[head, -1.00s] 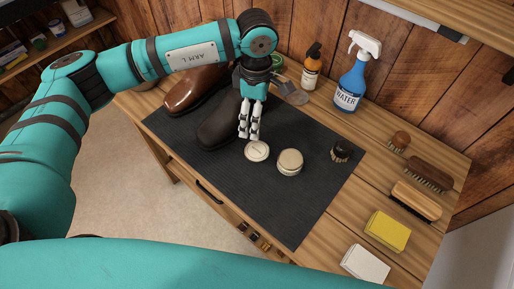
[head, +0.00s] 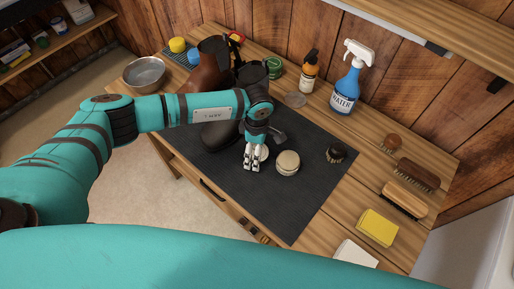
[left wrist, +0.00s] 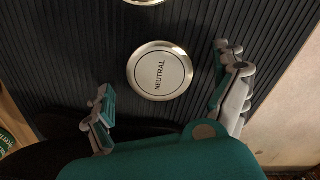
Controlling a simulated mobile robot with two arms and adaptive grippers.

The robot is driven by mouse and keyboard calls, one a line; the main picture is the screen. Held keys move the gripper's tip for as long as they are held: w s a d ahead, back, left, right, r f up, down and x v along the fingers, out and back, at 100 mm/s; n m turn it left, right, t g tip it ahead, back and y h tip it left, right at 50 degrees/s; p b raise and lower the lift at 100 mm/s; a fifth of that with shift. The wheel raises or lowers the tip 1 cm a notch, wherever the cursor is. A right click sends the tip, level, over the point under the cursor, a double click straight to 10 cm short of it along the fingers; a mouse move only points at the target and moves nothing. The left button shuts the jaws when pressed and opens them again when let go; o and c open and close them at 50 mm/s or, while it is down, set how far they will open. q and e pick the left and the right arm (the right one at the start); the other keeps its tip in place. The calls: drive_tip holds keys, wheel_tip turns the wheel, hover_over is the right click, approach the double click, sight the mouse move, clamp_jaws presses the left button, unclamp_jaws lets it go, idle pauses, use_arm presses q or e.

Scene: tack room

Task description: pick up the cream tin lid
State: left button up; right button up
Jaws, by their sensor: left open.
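The cream tin lid (left wrist: 160,71) is a round, pale disc with a metal rim, marked NEUTRAL. It lies flat on the dark ribbed mat (head: 305,208). In the head view the lid (head: 264,153) is partly hidden behind my left gripper (head: 252,168). The open tin (head: 288,161) sits just to its right, and its edge shows at the top of the left wrist view (left wrist: 147,2). In the left wrist view my left gripper (left wrist: 164,70) is open and empty, with one finger on each side of the lid, apart from it. My right gripper is not in view.
A water spray bottle (head: 346,88), amber bottle (head: 309,74), brushes (head: 417,174) and yellow sponge (head: 377,228) edge the mat. The mat's front is clear.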

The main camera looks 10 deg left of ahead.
use_arm(q)
drive_tip(key=shift+f, duration=0.15)
drive_tip(key=shift+c, duration=0.3)
drive_tip(key=c, duration=0.9)
